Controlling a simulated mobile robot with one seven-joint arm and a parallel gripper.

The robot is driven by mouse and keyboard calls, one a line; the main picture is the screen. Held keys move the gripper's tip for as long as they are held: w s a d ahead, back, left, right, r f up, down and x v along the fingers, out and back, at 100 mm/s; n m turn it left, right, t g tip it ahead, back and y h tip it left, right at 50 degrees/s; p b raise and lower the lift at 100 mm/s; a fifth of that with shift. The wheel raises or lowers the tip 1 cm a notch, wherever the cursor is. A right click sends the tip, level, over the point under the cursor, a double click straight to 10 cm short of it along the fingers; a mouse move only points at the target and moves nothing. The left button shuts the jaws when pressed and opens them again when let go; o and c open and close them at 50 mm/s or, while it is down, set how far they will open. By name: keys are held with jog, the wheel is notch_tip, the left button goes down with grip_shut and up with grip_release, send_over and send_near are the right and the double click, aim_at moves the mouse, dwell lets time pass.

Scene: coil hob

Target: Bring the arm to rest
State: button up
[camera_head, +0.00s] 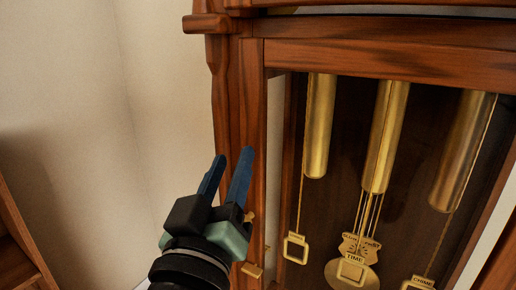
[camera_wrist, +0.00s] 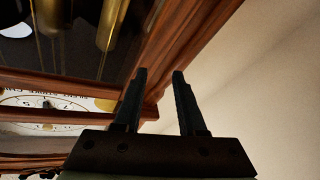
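My gripper (camera_head: 229,178) is in the lower middle of the head view, its two blue fingers pointing up. It is in front of the left side post of a wooden grandfather clock (camera_head: 240,110). In the wrist view my gripper (camera_wrist: 159,82) shows two dark fingers apart, with nothing between them but the wooden frame edge and pale wall behind. It is open and empty. I cannot tell whether a finger touches the clock's post. The rest of my arm is mostly out of view.
Inside the clock case hang brass weights (camera_head: 385,140) and a pendulum (camera_head: 352,272). The wrist view shows the clock dial (camera_wrist: 45,103). A pale wall (camera_head: 70,110) is at left, and a wooden piece (camera_head: 20,245) stands at the lower left edge. Open room lies left of my gripper.

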jog(key=s+d+r+m+t+y, duration=0.1)
jog(key=s+d+r+m+t, duration=0.15)
jog(key=s+r, duration=0.45)
jog(key=s+d+r+m+t+y, duration=0.1)
jog(key=s+r+t+y, duration=0.2)
jog(key=r, duration=0.8)
notch_tip(320, 180, up, 24)
jog(key=t+p, duration=0.1)
jog(key=p, duration=2.2)
jog(key=shift+s+h, duration=0.35)
jog(key=shift+h, duration=0.05)
